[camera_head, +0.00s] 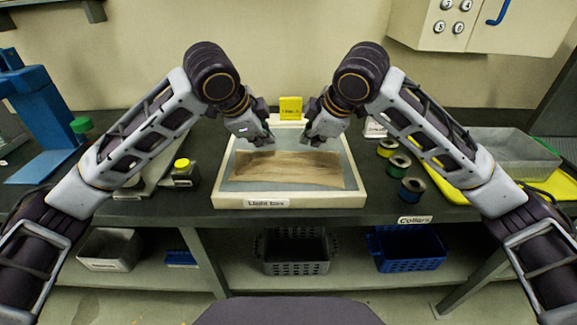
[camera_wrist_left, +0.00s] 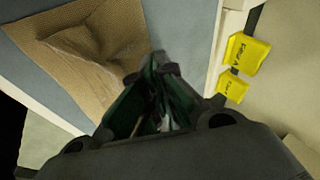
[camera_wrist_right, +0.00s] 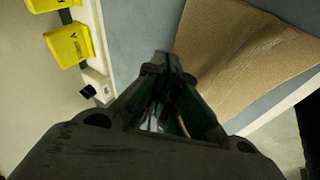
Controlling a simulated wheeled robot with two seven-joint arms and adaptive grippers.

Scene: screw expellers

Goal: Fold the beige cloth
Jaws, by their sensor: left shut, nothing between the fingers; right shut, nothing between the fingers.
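The beige cloth (camera_head: 288,168) lies wide and flat, with some creases, on the grey surface of the light box (camera_head: 265,203) in the head view. In the left wrist view the cloth (camera_wrist_left: 95,50) shows a raised wrinkle. In the right wrist view the cloth (camera_wrist_right: 240,55) looks smoother. My left gripper (camera_head: 268,140) is shut and empty above the cloth's far edge, left of centre. My right gripper (camera_head: 308,140) is shut and empty above the far edge, right of centre. In both wrist views the fingertips are close to the cloth's edge; contact cannot be told.
A yellow tag (camera_head: 290,107) stands behind the light box. Several dark spools (camera_head: 399,166) stand to its right, near a grey tray (camera_head: 515,150). A yellow-capped jar (camera_head: 182,172) stands to its left. Baskets (camera_head: 295,250) sit on the shelf below.

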